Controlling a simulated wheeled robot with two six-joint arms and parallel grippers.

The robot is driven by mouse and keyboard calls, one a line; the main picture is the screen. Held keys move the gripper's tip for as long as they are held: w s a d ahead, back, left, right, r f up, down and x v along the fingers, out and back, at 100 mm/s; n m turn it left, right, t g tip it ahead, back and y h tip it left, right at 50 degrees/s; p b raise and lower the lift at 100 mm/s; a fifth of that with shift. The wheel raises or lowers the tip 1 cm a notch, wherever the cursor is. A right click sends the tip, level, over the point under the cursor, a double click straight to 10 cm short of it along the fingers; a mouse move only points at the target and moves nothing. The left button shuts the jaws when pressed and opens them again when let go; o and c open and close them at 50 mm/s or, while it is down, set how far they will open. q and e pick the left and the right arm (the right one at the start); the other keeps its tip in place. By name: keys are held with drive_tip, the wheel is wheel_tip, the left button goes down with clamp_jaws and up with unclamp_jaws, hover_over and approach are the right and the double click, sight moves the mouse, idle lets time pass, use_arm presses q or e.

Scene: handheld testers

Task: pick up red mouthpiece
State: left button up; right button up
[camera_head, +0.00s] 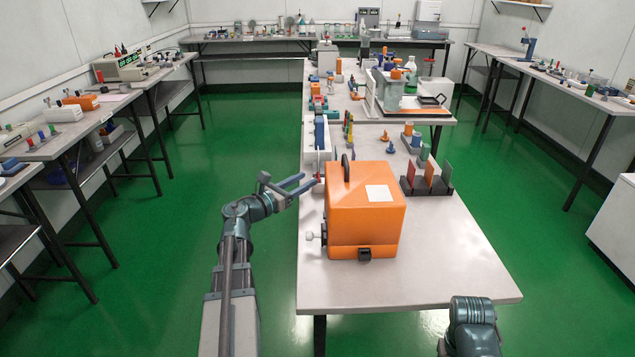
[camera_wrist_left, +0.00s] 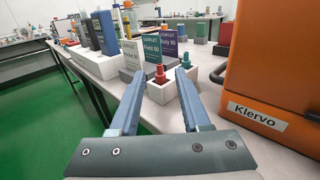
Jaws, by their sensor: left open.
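The red mouthpiece (camera_wrist_left: 160,74) stands upright in a white holder (camera_wrist_left: 160,93) in the left wrist view. In the head view the red mouthpiece (camera_head: 318,177) is a small red spot at the table's left edge, just past my fingertips. My left gripper (camera_head: 294,184) is open and reaches in from the left. In the left wrist view my left gripper (camera_wrist_left: 156,78) has its two fingers spread, with the mouthpiece seen in the gap between them. It is not gripped. My right gripper is out of view; only part of that arm shows.
A large orange case (camera_head: 366,215) stands close on the right of the mouthpiece. A stand with red and green plates (camera_head: 427,180) is farther right. The table's near end is clear.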

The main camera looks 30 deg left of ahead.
sight(317, 173)
use_arm(q)
drive_tip(key=shift+w+d, duration=0.15)
drive_tip(key=shift+w, duration=0.35)
drive_tip(key=x, duration=0.5)
drive_tip(key=shift+w+f, duration=0.1)
drive_tip(key=shift+f, duration=0.05)
drive_tip(key=shift+c, duration=0.4)
clamp_jaws()
